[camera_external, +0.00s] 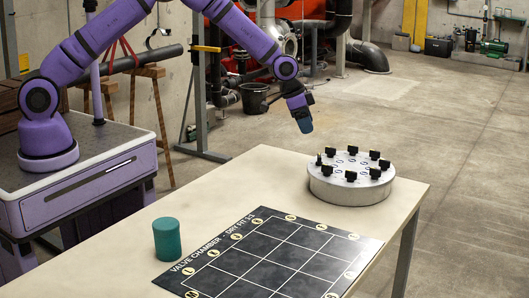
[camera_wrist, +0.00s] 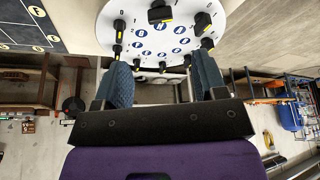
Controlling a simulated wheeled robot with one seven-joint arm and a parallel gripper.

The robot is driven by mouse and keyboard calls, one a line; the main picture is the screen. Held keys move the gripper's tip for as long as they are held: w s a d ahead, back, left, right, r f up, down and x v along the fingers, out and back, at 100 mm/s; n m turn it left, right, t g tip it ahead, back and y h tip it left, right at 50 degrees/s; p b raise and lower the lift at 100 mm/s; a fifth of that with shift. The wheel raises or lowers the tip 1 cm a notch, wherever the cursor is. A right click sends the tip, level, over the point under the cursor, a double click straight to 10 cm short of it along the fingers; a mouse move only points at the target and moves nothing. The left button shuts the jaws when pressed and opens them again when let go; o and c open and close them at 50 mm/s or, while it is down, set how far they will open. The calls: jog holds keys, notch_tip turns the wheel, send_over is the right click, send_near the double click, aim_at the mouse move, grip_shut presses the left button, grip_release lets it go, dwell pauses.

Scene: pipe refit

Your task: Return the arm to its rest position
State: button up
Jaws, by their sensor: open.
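My purple arm reaches over the table from its base at the left. My gripper (camera_external: 305,122) hangs in the air above the table's far edge, to the left of and higher than a round white turntable. In the wrist view my gripper (camera_wrist: 163,85) shows two blue padded fingers spread apart with nothing between them. The round white turntable (camera_external: 350,193) stands on the table with several black fittings around its top. It also shows in the wrist view (camera_wrist: 180,60), beyond the fingertips and apart from them.
A pale table (camera_external: 265,180) carries a black gridded board marked "VALVE CHAMBER - DRY FIT 53" (camera_external: 285,260) and a green cylinder (camera_external: 167,240). A black bucket (camera_external: 254,98) and red machinery stand on the floor behind. The air around my gripper looks clear.

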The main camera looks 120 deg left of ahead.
jog(key=w+d+r+m, duration=0.2)
jog(key=d+r, duration=1.5)
jog(key=s+d+r+m, duration=0.1)
jog(key=s+d+r, duration=0.2)
jog(key=d+r, duration=0.35)
jog(key=s+d+r, duration=0.3)
jog(key=d+r, duration=0.1)
jog(key=d, duration=0.5)
jog(key=s+d+r+m+t+h, duration=0.1)
jog(key=s+d+r, duration=0.2)
jog(key=s+d, duration=0.7)
jog(key=s+d+r+m, duration=0.1)
jog(key=s+d+r, duration=0.2)
jog(key=s+d, duration=0.7)
jog(key=s+d+f+m+h, duration=0.1)
jog(key=s+f, duration=0.1)
jog(key=s, duration=0.8)
jog(key=shift+d+f, duration=0.3)
jog(key=shift+d, duration=0.1)
jog(key=shift+c, duration=0.5)
